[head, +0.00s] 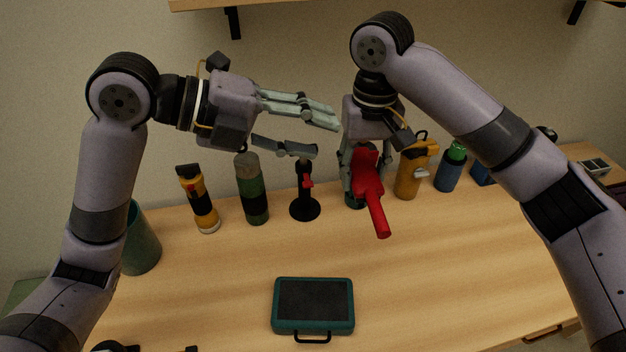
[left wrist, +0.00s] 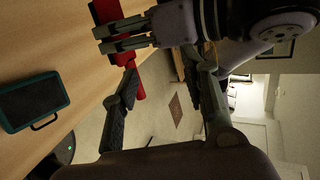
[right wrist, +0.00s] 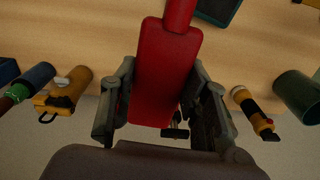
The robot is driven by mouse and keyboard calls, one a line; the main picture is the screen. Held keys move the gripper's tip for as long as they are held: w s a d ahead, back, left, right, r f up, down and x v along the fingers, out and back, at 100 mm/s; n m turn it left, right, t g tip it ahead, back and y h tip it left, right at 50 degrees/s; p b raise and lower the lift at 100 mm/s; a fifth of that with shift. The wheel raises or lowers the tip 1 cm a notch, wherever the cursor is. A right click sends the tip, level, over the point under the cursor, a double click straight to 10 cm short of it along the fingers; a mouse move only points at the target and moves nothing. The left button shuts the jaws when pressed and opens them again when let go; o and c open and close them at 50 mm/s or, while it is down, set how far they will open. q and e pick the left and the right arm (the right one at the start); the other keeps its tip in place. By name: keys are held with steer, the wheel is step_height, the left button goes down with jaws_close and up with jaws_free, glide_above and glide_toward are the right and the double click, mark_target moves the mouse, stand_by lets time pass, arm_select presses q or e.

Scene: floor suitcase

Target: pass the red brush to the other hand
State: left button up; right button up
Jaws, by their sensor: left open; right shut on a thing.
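The red brush (head: 368,185) is in my right gripper (head: 359,175), held above the table with its handle slanting down toward the front. In the right wrist view its broad red part (right wrist: 165,75) lies between the fingers of my right gripper (right wrist: 162,75). My left gripper (head: 326,136) is open and empty, pointing right, just left of the right gripper and the brush. In the left wrist view the brush (left wrist: 138,86) shows beyond the open fingers of my left gripper (left wrist: 160,70), partly hidden by the right gripper's fingers.
A teal-framed case (head: 313,326) lies at the table's front. Along the back stand a yellow flashlight (head: 200,205), a green bottle (head: 252,190), a black stand (head: 305,208), a mustard bottle (head: 407,180) and a blue bottle (head: 449,175). The middle of the table (head: 260,250) is clear.

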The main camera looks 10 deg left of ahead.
arm_select(q)
steer(key=g+y, duration=0.1)
steer(key=g, duration=0.1)
glide_toward(369, 206)
steer(key=shift+m, duration=0.4)
steer(key=x, duration=1.1)
steer(key=shift+d+f, duration=0.1)
steer(key=shift+d, duration=0.15)
steer(key=shift+c, duration=0.2)
jaws_close()
arm_select(e)
steer(key=o, duration=1.3)
